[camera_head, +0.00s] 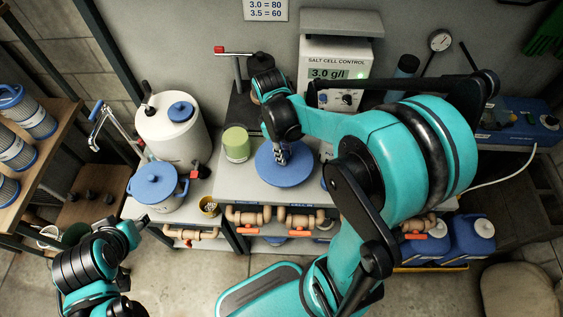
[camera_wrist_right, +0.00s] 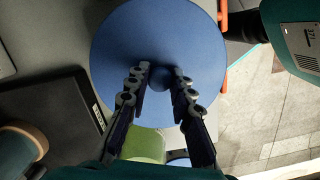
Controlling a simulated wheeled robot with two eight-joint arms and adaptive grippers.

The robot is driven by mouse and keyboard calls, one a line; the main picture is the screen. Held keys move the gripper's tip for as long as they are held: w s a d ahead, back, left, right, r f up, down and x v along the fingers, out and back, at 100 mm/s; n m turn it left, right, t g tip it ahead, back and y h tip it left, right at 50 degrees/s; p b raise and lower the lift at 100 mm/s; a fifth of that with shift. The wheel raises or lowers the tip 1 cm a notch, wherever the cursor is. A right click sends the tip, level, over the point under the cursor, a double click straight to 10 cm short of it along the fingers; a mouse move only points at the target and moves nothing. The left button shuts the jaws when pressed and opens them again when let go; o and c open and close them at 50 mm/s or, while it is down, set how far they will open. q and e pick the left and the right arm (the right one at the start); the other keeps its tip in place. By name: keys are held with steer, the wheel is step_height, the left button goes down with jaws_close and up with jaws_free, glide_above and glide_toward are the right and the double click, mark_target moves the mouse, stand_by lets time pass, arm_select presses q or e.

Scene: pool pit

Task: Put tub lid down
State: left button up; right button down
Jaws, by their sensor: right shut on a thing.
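A round blue tub lid (camera_head: 285,172) is over the grey bench, in the middle of the head view. It fills the upper middle of the right wrist view (camera_wrist_right: 125,45). My right gripper (camera_head: 281,156) is shut on the lid's small knob, with one finger on each side of it in the right wrist view (camera_wrist_right: 160,76). The lid looks about level; I cannot tell whether it touches the bench. My left gripper (camera_head: 136,228) is at the lower left, away from the lid, and its fingers are too unclear to judge.
A green-and-white jar (camera_head: 236,144) stands just left of the lid. A blue-lidded pot (camera_head: 156,190) and a large white tub (camera_head: 166,130) stand further left. The salt cell control box (camera_head: 336,65) is behind. Pipes with orange valves (camera_head: 298,232) run below the bench's front edge.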

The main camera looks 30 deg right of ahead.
step_height(320, 180, down, 2)
steer(key=shift+w+f, duration=0.1)
step_height(320, 180, down, 3)
steer(key=shift+f+b, duration=0.1)
steer(key=shift+b, duration=0.75)
steer(key=shift+f, duration=0.1)
steer(key=shift+f, duration=0.2)
steer(key=c, duration=1.3)
jaws_free()
steer(key=shift+r, duration=0.1)
steer(key=shift+r, duration=0.1)
